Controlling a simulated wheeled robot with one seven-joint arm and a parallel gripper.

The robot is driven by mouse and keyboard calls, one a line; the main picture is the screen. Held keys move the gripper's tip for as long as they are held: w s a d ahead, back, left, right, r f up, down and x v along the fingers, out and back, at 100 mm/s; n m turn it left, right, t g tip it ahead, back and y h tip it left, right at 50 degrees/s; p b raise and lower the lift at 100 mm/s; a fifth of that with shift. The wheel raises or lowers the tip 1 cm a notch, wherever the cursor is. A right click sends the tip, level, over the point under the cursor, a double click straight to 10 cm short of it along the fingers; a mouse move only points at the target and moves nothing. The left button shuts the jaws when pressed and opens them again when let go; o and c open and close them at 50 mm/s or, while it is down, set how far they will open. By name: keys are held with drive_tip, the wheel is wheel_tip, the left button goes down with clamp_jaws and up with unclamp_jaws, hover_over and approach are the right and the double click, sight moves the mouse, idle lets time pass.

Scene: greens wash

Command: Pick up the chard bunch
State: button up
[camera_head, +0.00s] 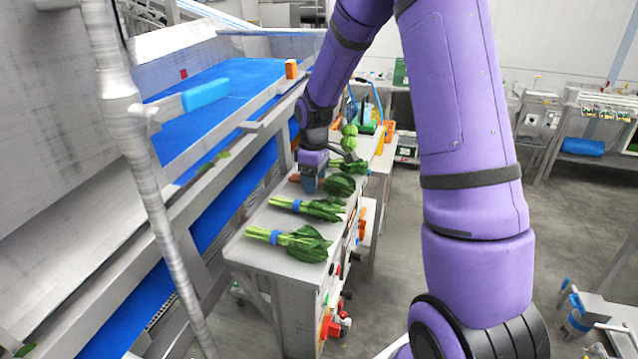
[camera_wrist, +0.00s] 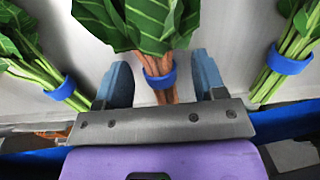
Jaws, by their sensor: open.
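The chard bunch (camera_wrist: 150,22) has dark green leaves, reddish-brown stems and a blue band. In the wrist view it lies between the two blue fingers of my gripper (camera_wrist: 162,78). The fingers stand apart, one on each side of the banded stems, with gaps showing. In the head view my gripper (camera_head: 309,186) points down over the stems, and the chard's leaves (camera_head: 340,185) show to its right on the metal table (camera_head: 250,258). Part of the stems is hidden by the gripper.
Green-stemmed bunches with blue bands lie on both sides: one left (camera_wrist: 45,75) and one right (camera_wrist: 290,55) in the wrist view. Two banded bunches (camera_head: 290,240) lie nearer in the head view. A blue-lined trough (camera_head: 235,85) runs along the table's left.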

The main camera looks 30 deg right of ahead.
drive_tip(key=c, duration=1)
drive_tip(key=shift+c, duration=0.2)
drive_tip(key=shift+r, duration=0.1)
